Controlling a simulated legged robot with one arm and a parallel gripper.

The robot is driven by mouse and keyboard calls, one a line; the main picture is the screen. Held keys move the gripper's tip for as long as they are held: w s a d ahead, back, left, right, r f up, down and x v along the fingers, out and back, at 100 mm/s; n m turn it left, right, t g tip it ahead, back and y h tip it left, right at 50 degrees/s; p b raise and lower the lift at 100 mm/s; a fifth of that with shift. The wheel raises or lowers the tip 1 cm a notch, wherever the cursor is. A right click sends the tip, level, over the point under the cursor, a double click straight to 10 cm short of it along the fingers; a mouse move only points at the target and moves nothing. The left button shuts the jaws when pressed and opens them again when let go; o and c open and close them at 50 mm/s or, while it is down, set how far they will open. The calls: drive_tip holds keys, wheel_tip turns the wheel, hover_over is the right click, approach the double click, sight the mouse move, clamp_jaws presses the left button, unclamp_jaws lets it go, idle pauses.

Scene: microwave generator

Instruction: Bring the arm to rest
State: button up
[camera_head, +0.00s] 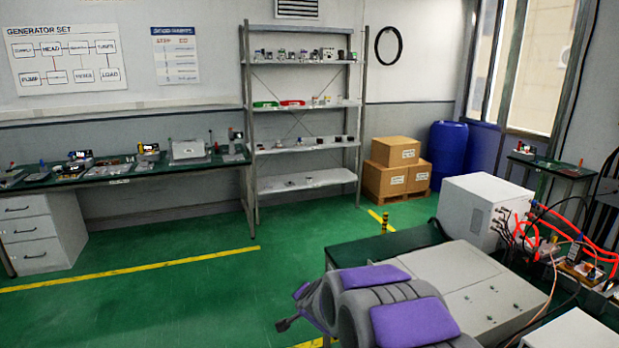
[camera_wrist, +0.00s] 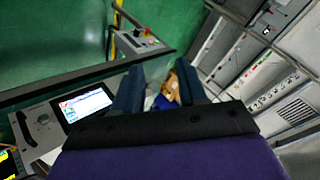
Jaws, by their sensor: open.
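My arm (camera_head: 405,318), grey with purple pads, shows at the bottom middle of the head view, in front of a grey cabinet top. My gripper (camera_wrist: 158,78) shows in the wrist view with its two dark fingers apart. Nothing is held between them. The gripper's fingertips cannot be made out clearly in the head view.
A white box with red and black cables (camera_head: 485,210) stands right of my arm. Shelves (camera_head: 303,145), cartons (camera_head: 396,168) and a workbench (camera_head: 120,172) stand behind. Green floor at left is clear.

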drive_tip(key=s+d+r+n+g+y, duration=0.1)
drive_tip(key=s+r+n+g, duration=0.2)
drive_tip(key=s, duration=0.8)
drive_tip(key=s+d+r+n+g+y, duration=0.1)
drive_tip(key=s+r+n+g, duration=0.15)
drive_tip(key=s, duration=0.75)
drive_tip(key=s+d+n+g+h, duration=0.1)
drive_tip(key=s+d, duration=0.5)
drive_tip(key=s, duration=0.8)
drive_tip(key=s+d+r+n+g+h, duration=0.1)
drive_tip(key=s+d+g, duration=0.3)
drive_tip(key=s, duration=1.1)
drive_tip(key=shift+d+n+g+h, duration=0.35)
drive_tip(key=shift+d+n+h, duration=0.4)
drive_tip(key=shift+d, duration=0.45)
drive_tip(key=shift+r, duration=0.1)
